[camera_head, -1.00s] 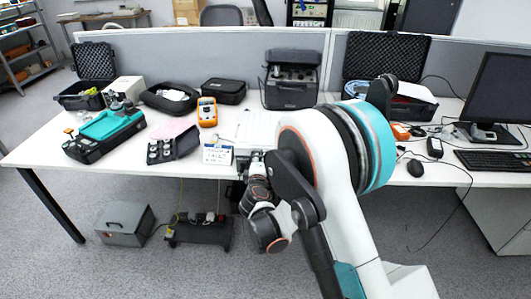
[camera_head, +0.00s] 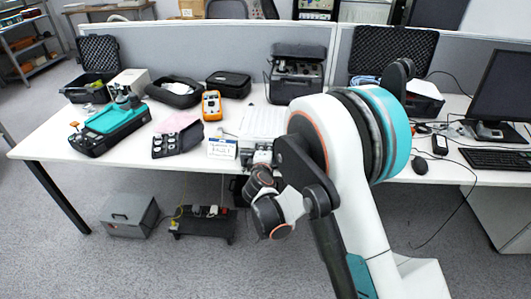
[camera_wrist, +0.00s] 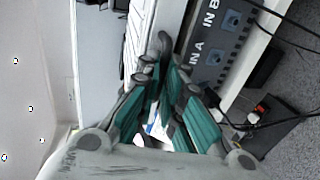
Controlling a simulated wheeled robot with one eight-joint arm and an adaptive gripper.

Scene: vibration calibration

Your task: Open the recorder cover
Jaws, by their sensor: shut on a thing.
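The recorder shows in the wrist view as a dark panel (camera_wrist: 213,48) marked IN A and IN B, with blue sockets. A pale strip, which I take for the edge of the recorder cover (camera_wrist: 172,20), runs beside this panel. My gripper (camera_wrist: 164,42) has its teal and grey fingers drawn together at that edge, shut on it. My arm hides part of this area, so how far the cover stands open cannot be told.
On the white desk (camera_head: 60,140) a small sign (camera_head: 221,149), a black box with knobs (camera_head: 178,138) and an orange meter (camera_head: 211,105) stand left of my gripper. A teal device (camera_head: 110,123) is further left.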

